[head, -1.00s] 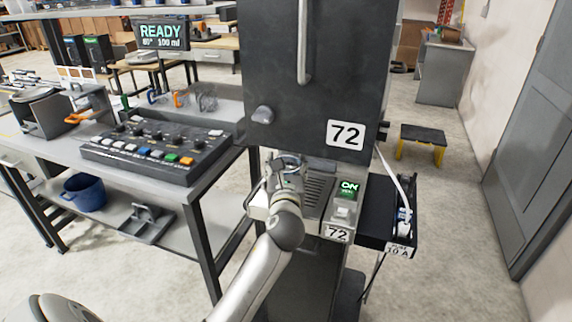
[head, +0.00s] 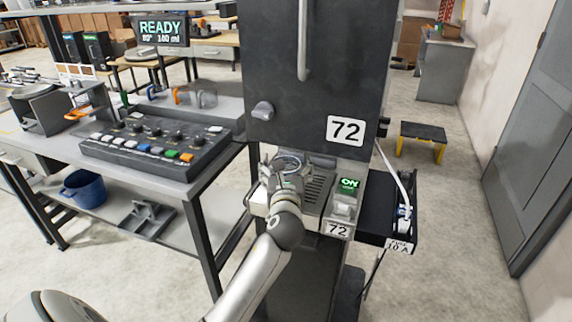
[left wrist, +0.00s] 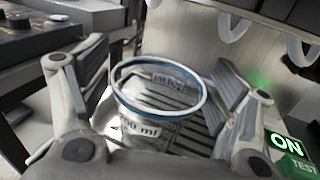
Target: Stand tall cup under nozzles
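A clear cup with a blue rim (left wrist: 160,76) stands upright on the slotted drip grate below the dispenser numbered 72 (head: 300,75). Its rim (head: 288,158) also shows in the head view, at the front of the machine. My left gripper (left wrist: 168,98) has one finger on each side of the cup; the fingers are spread, with a gap visible beside the cup wall. Pale curved edges, perhaps the nozzles (left wrist: 233,25), show at the top of the left wrist view, behind and right of the cup. The front panel hides the nozzles in the head view. My right gripper is out of view.
A lit ON switch (head: 349,184) sits right of the grate (head: 318,190). A black side shelf (head: 378,215) carries a plug and cable. A bench with a button panel (head: 150,145) stands close on the left.

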